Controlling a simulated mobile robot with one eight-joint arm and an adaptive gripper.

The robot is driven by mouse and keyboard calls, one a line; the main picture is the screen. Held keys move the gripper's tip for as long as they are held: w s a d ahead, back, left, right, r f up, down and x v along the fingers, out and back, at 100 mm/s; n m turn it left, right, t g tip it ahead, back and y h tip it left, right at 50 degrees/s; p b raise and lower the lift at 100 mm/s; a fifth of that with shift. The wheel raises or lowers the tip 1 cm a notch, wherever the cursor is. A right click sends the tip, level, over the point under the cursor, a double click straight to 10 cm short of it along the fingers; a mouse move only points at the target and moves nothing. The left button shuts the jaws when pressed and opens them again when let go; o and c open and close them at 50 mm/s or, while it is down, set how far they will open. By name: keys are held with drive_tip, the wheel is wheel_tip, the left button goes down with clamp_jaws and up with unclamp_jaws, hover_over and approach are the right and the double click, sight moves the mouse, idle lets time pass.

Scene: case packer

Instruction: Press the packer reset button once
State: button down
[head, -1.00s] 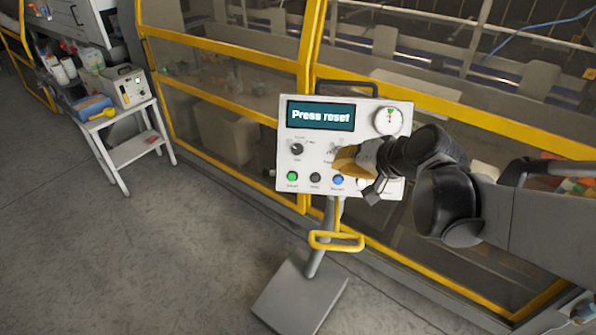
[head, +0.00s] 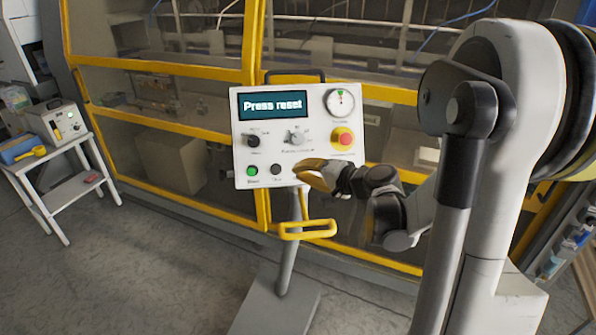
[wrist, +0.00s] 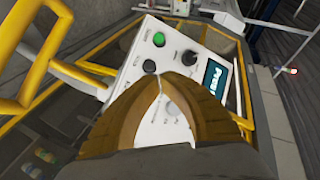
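The control panel (head: 322,100) is a white box on a stand, and its screen (head: 272,104) reads "Press reset". A green button (head: 252,171) and a black button (head: 276,170) sit in its bottom row. The blue button of that row is hidden behind my gripper in the head view and I cannot find it in the wrist view. My gripper (head: 306,172), with yellow-brown fingers, is at the panel's lower edge, right of the black button. In the wrist view its fingertips (wrist: 160,82) are together and empty, over the panel face. I cannot tell whether they touch it.
A red emergency stop (head: 343,138) on yellow, a black selector (head: 253,141) and a grey knob (head: 296,138) are close above my gripper. A yellow handle (head: 307,229) projects below the panel. Yellow-framed guards (head: 160,124) stand behind. A white side table (head: 72,190) is at left.

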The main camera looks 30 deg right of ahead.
drive_tip(key=b, duration=0.3)
approach(289, 167)
drive_tip(key=w+a, duration=0.3)
drive_tip(key=w, duration=0.1)
drive_tip(key=shift+w+d+f, duration=0.25)
drive_tip(key=shift+d+f, duration=0.1)
drive_tip(key=shift+f, duration=0.3)
drive_tip(key=shift+w+f+b, duration=0.1)
drive_tip(key=shift+b, duration=0.2)
idle(0.5)
drive_tip(key=shift+w+d+f, duration=0.15)
drive_tip(key=shift+w, duration=0.1)
drive_tip(key=shift+w+d+f+b, duration=0.15)
drive_tip(key=shift+w+b, duration=0.15)
drive_tip(key=shift+b, duration=0.15)
idle(0.5)
idle(0.3)
drive_tip(key=shift+s+a+r, duration=0.3)
drive_tip(key=shift+s+r, duration=0.1)
drive_tip(key=shift+s, duration=0.25)
